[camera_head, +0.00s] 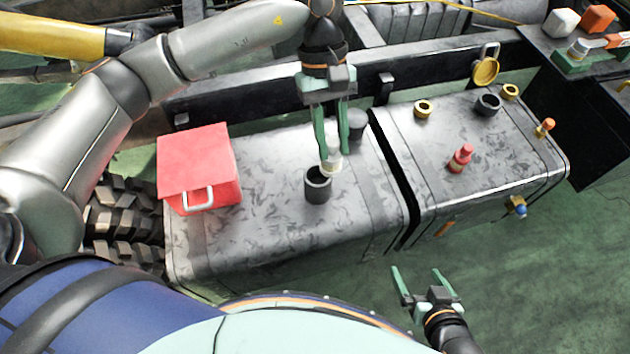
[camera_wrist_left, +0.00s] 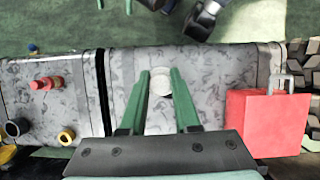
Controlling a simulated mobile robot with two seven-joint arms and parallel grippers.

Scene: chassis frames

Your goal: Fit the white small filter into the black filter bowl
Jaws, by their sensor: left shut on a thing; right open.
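The white small filter (camera_head: 331,158) is between the fingers of my left gripper (camera_head: 332,168), which is shut on it. In the left wrist view the filter (camera_wrist_left: 160,84) shows as a pale round end between the green fingers (camera_wrist_left: 160,74). The black filter bowl (camera_head: 318,188) stands upright and open-topped on the left grey tank. The held filter is close to the bowl's rim, just behind and right of it; I cannot tell whether they touch. The bowl is not clearly visible in the left wrist view. My right gripper (camera_head: 416,270) is open and empty, in front of the tanks.
A red box (camera_head: 197,160) with a handle sits on the left of the grey tank (camera_head: 270,225). A dark cylinder (camera_head: 357,122) stands behind my left gripper.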

